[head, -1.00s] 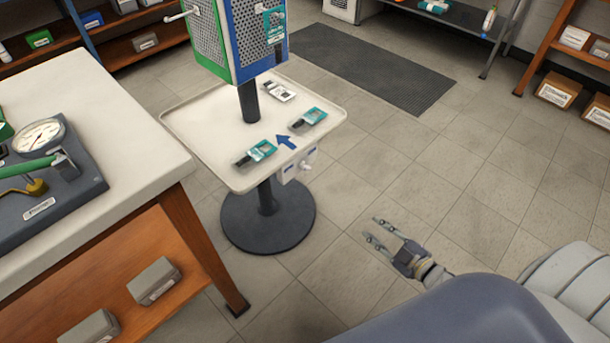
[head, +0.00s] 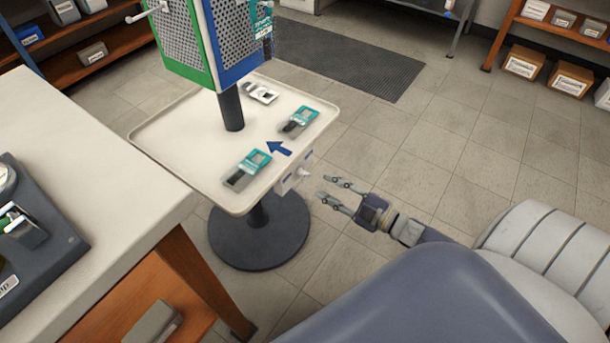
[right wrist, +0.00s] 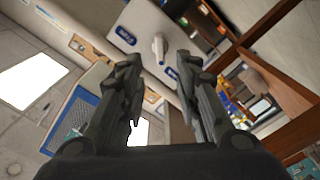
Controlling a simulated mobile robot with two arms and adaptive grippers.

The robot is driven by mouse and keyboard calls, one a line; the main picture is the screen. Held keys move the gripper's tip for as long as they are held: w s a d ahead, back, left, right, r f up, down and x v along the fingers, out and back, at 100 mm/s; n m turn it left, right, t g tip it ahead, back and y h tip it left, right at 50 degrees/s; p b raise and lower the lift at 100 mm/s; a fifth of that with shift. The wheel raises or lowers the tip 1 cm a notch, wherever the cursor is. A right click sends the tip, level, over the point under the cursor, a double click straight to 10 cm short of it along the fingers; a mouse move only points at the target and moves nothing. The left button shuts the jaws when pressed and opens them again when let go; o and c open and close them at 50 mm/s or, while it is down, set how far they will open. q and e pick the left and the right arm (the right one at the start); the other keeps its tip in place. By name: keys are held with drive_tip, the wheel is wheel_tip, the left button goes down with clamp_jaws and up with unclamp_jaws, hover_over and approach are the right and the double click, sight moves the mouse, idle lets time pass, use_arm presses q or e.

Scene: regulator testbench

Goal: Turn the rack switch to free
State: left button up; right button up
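The rack switch is a white box (head: 292,178) with a small white knob (head: 303,171), under the right edge of the rack's tray (head: 165,160). In the right wrist view the knob (right wrist: 159,48) shows on a pale panel, with blue labels (right wrist: 125,35) to either side; their text is too small to read. My right gripper (head: 324,187) is open and empty, just right of the knob and apart from it. In the right wrist view the open fingers (right wrist: 158,62) stand either side of the knob in the picture. My left gripper is not in view.
A workbench (head: 110,185) stands close on the left. The tiled floor (head: 430,150) to the right is clear.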

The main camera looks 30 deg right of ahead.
sight(306, 176)
drive_tip(key=b+x, duration=0.1)
drive_tip(key=x, duration=0.6)
drive_tip(key=shift+w+a+f, duration=0.1)
drive_tip(key=shift+w+a, duration=0.05)
drive_tip(key=shift+w, duration=0.25)
drive_tip(key=shift+c, duration=0.6)
clamp_jaws()
